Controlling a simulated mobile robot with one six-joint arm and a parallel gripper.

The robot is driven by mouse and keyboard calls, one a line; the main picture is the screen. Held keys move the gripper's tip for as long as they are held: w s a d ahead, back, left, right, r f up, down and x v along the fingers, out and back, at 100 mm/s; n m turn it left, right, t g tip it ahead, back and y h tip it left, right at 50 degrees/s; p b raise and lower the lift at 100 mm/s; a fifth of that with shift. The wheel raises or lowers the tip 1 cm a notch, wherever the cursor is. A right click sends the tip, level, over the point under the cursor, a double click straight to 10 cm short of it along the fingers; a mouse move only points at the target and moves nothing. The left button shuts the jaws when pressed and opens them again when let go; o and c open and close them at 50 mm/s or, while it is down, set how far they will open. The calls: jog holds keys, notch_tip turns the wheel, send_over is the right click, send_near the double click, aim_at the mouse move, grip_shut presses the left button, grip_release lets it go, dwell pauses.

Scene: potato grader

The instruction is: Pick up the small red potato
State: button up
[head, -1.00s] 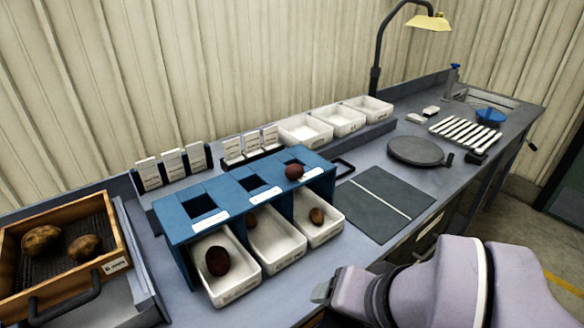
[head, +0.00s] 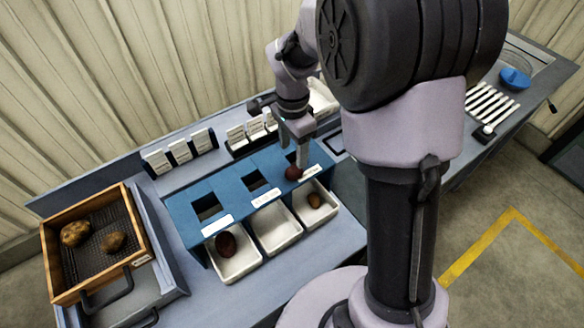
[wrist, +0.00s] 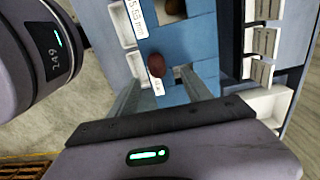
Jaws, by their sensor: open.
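The small red potato (head: 293,173) rests on top of the blue grader (head: 240,190), at its right end beside the right opening. My gripper (head: 302,166) is low over that end, with its fingers close to the potato. In the wrist view the potato (wrist: 157,66) shows near the tips of my open gripper (wrist: 160,82), between the two fingers and beside a white label. Nothing is held. Whether a finger touches the potato cannot be told.
White bins stand under the grader: the left one (head: 240,271) holds a larger dark red potato (head: 226,244), the right one a brown potato (head: 315,201). A wooden crate (head: 151,238) with two brown potatoes is at the left. White card holders (head: 181,151) stand behind the grader.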

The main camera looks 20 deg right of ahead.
aim_at(294, 168)
jog(key=f, duration=0.4)
jog(key=f+b, duration=0.1)
jog(key=f, duration=0.1)
jog(key=shift+s+f, duration=0.3)
jog(key=shift+s, duration=0.05)
jog(key=shift+s+r, duration=0.1)
jog(key=shift+c, duration=0.7)
grip_shut()
